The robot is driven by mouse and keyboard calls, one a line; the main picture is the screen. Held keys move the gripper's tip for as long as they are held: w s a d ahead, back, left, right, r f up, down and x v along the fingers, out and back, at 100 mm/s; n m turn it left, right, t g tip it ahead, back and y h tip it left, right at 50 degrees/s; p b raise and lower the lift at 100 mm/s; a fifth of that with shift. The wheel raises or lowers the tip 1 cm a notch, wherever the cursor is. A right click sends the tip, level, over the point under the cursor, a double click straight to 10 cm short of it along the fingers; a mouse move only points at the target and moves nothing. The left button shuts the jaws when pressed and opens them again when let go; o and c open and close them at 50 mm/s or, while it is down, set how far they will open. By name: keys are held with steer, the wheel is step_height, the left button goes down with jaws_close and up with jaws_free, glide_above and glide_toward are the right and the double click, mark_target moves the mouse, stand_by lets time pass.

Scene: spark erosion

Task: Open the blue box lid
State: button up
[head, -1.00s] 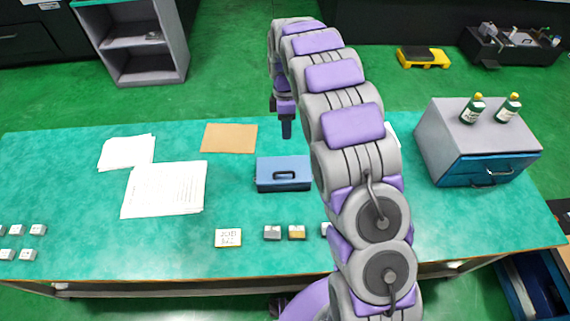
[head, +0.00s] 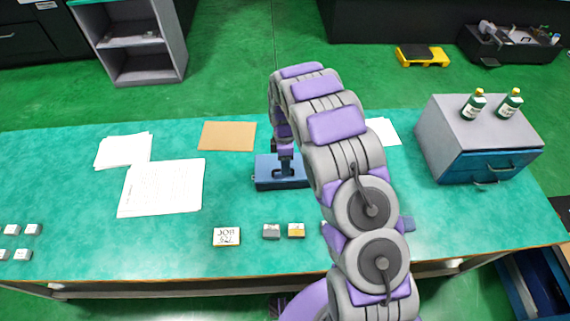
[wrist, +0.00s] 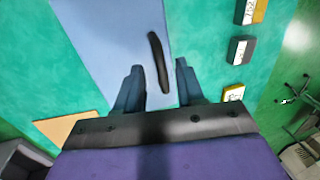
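The blue box (head: 265,174) sits shut on the green table, partly hidden behind my arm in the head view. In the wrist view its light blue lid (wrist: 110,35) fills the upper middle, with a black bar handle (wrist: 158,62) on it. My gripper (head: 285,172) is low over the lid in the head view, at the handle. In the wrist view my gripper (wrist: 160,85) is open. Its two fingers are apart, one on each side of the handle's near end. I cannot tell whether they touch the handle or lid.
A label card (head: 226,237) and small blocks (head: 271,231) lie in front of the box. Papers (head: 160,187) and a brown sheet (head: 228,136) lie to the left. A grey cabinet with a blue drawer (head: 490,167) stands at right, bottles (head: 473,105) on top.

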steer(key=shift+f, duration=0.25)
steer(key=shift+c, duration=0.4)
steer(key=shift+s, duration=0.1)
jaws_close()
stand_by(0.9)
